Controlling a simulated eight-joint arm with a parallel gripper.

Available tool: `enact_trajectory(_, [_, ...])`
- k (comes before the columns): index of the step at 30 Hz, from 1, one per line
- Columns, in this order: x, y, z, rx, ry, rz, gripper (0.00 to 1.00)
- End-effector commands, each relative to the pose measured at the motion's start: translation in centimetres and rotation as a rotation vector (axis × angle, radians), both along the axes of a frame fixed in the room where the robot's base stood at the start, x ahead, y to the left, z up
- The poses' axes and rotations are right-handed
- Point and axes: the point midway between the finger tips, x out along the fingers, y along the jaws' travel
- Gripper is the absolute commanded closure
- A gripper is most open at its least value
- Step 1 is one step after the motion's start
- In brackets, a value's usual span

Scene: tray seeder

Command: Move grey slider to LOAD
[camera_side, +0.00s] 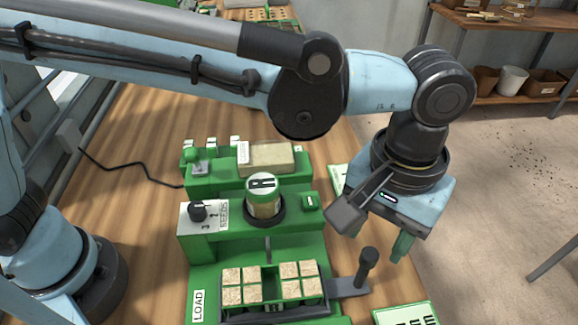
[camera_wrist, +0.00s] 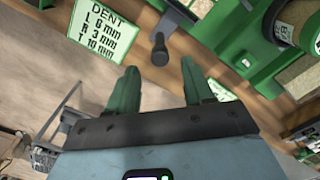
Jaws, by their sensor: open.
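The grey slider (camera_side: 346,287) is a flat arm at the right of the seed tray (camera_side: 268,287), with an upright dark knob (camera_side: 368,258) at its outer end. In the wrist view the knob (camera_wrist: 159,52) shows beyond the gap between my fingertips, not between them. A white LOAD label (camera_side: 198,304) stands at the machine's left front edge, across the tray from the knob. My gripper (camera_side: 402,244) is open and empty, above and to the right of the knob; one green finger is mostly hidden in the side view. Its two green fingers (camera_wrist: 161,72) show spread apart in the wrist view.
The green machine (camera_side: 307,250) carries a seed hopper (camera_side: 264,195) and a numbered black dial (camera_side: 198,211) behind the tray. A DENT card (camera_wrist: 103,32) lies on the wooden table near the knob. Shelves with pots (camera_side: 513,79) stand at the back right.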

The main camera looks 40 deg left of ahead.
Motion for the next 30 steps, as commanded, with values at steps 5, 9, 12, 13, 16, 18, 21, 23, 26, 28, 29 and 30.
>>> enact_trajectory(5, [0.0,0.0,3.4,0.000,0.000,0.000,0.49])
enact_trajectory(9, [0.0,0.0,5.6,0.000,0.000,0.000,0.49])
enact_trajectory(12, [0.0,0.0,6.8,0.000,0.000,0.000,0.49])
enact_trajectory(13, [0.0,0.0,7.1,0.000,0.001,0.000,0.49])
enact_trajectory(16, [0.0,0.0,7.9,0.000,0.001,0.000,0.49])
enact_trajectory(18, [0.0,0.0,8.1,0.000,0.001,0.000,0.49])
enact_trajectory(21, [0.0,0.0,8.4,0.000,0.001,0.000,0.49])
enact_trajectory(23, [0.0,0.0,8.4,0.000,0.001,0.000,0.49])
enact_trajectory(26, [0.0,0.0,8.4,0.000,0.001,0.000,0.49])
enact_trajectory(28, [0.0,0.0,8.4,0.000,0.001,0.000,0.49])
enact_trajectory(29, [0.0,0.0,8.3,0.000,0.000,0.000,0.49])
enact_trajectory(30, [0.1,0.2,8.4,-0.001,-0.001,0.001,0.49])
